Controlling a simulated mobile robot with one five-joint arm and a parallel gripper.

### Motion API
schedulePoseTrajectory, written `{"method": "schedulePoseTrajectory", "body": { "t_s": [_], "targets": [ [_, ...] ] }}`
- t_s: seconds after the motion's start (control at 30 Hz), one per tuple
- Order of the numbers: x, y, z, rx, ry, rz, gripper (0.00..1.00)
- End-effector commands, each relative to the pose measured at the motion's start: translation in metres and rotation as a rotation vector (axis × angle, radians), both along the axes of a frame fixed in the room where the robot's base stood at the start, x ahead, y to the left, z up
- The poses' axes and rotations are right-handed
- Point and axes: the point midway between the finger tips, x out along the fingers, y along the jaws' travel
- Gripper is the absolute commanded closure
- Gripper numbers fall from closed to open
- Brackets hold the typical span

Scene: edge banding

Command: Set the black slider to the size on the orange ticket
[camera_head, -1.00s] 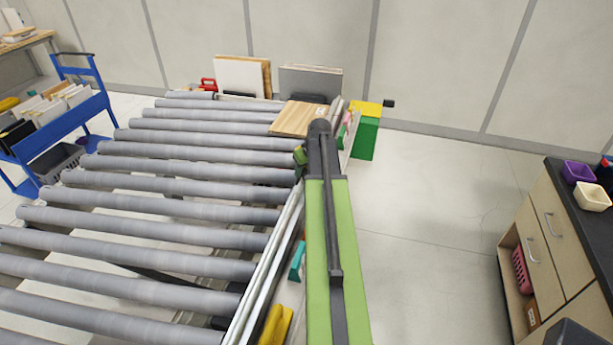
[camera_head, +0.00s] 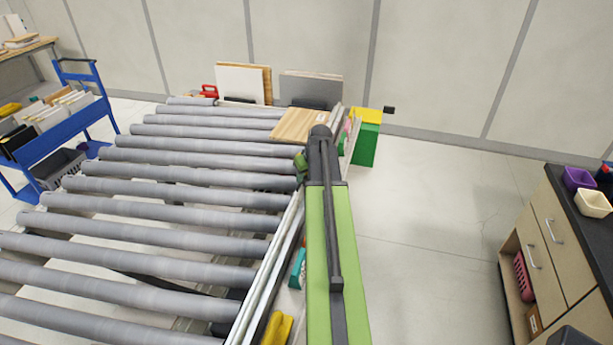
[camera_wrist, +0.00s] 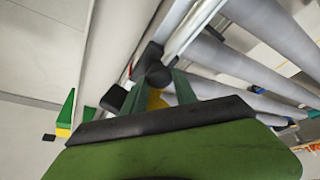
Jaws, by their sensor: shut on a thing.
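My gripper (camera_wrist: 160,90) shows in the wrist view, with two dark green fingers closed on a black knob-like piece (camera_wrist: 157,74), which I take to be the black slider. The piece sits beside a pale metal rail (camera_wrist: 192,28) at the edge of the rollers. In the head view my green arm reaches forward along the right side of the roller table and hides most of the gripper and the slider. No orange ticket can be made out, and no size can be read.
Grey rollers (camera_head: 180,188) fill the left. A wooden board (camera_head: 297,125) lies at their far end, before upright panels (camera_head: 242,84). A green and yellow box (camera_head: 365,145) stands beyond my arm. A drawer cabinet (camera_head: 548,230) is at right; the floor between is clear.

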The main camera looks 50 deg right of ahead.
Motion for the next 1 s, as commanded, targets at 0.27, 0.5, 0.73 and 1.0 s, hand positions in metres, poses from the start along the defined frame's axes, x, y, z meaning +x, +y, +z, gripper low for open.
{"method": "schedulePoseTrajectory", "body": {
  "t_s": [0.27, 0.5, 0.73, 1.0],
  "targets": [
    [0.001, 0.000, 0.000, 0.002, -0.003, 0.000, 1.00],
    [0.001, 0.000, 0.000, 0.002, -0.003, 0.000, 1.00],
    [0.001, 0.000, 0.000, 0.002, -0.003, 0.000, 1.00],
    [0.012, -0.020, 0.000, 0.001, -0.003, -0.001, 1.00]
  ]
}}
